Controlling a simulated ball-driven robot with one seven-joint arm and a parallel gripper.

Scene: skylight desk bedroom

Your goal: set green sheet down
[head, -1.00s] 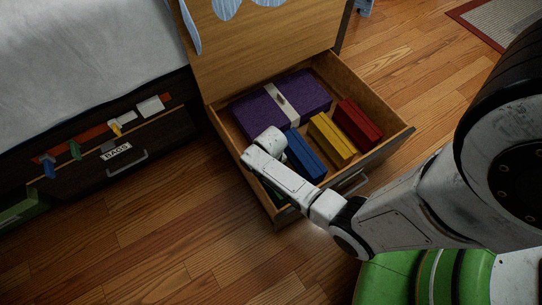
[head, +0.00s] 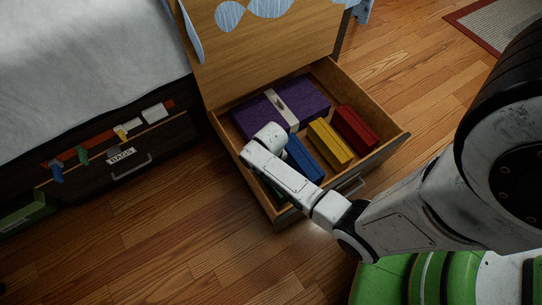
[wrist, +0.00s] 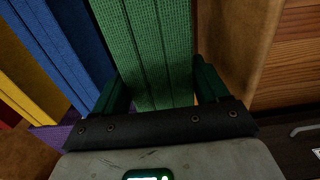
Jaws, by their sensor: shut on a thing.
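The green sheet (wrist: 147,45) is a folded, ribbed bundle in the wrist view, between my gripper's two dark green fingers. My gripper (wrist: 160,85) is shut on it. The sheet is inside the open drawer (head: 384,146), between the blue bundle (wrist: 62,45) and the wooden drawer wall (wrist: 235,45). In the head view my arm covers the gripper and nearly all of the sheet. Whether the sheet rests on the drawer floor cannot be told.
The drawer also holds a blue bundle (head: 304,160), a yellow bundle (head: 330,143), a red bundle (head: 356,128) and a large purple bundle (head: 310,98) with a white band. A bed (head: 85,60) stands at left. The wooden floor (head: 190,240) in front is clear.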

